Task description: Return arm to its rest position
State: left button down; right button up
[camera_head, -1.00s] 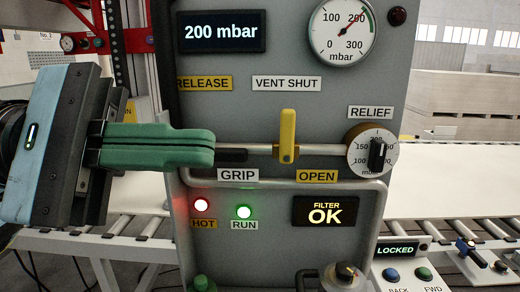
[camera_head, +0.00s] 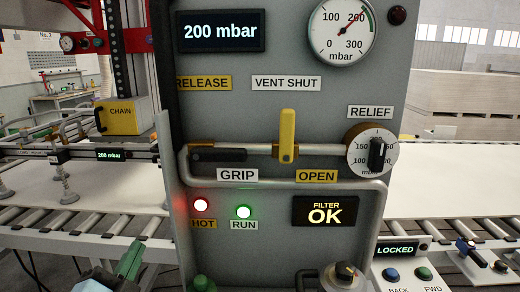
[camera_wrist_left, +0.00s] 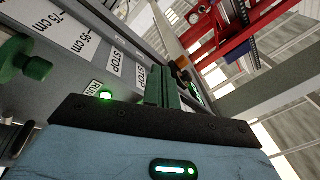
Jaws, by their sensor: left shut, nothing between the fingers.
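My left gripper (camera_head: 131,258) is low at the bottom left of the head view, and only its green fingers and a bit of its pale blue body show. The fingers are together and empty, apart from the control panel (camera_head: 285,115). In the left wrist view the closed green fingers (camera_wrist_left: 163,86) point up alongside the grey panel. On the panel, a black handle (camera_head: 218,155) lies level above the GRIP label. A yellow handle (camera_head: 287,136) stands upright above OPEN. My right gripper is not in view.
A rail pipe (camera_head: 300,184) runs across the panel front. A roller conveyor (camera_head: 90,222) passes behind on both sides. A suction beam (camera_head: 110,155) and a yellow CHAIN box (camera_head: 120,117) are at the left. Buttons (camera_head: 405,274) sit at the lower right.

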pick_arm(q)
jog(key=s+a+f+n+g+y, duration=0.1)
jog(key=s+f+n+g, duration=0.3)
jog(key=f, duration=0.6)
jog(key=s+a+f+n+g+y, duration=0.15)
jog(key=s+f+g, duration=0.4)
jog(key=f, duration=0.55)
jog(key=s+d+f+n+g+h, duration=0.15)
jog(key=s+f+g, duration=0.4)
jog(key=s, duration=0.55)
jog(key=s+f+n+g, duration=0.35)
jog(key=s+f, duration=0.35)
jog(key=s, duration=0.5)
jog(key=w+d+f+t+h, duration=0.2)
jog(key=w+f+t, duration=0.4)
jog(key=f, duration=0.3)
jog(key=shift+w+d+f+m+t, duration=0.25)
jog(key=shift+d+f+m+t, duration=0.15)
jog(key=shift+d, duration=0.2)
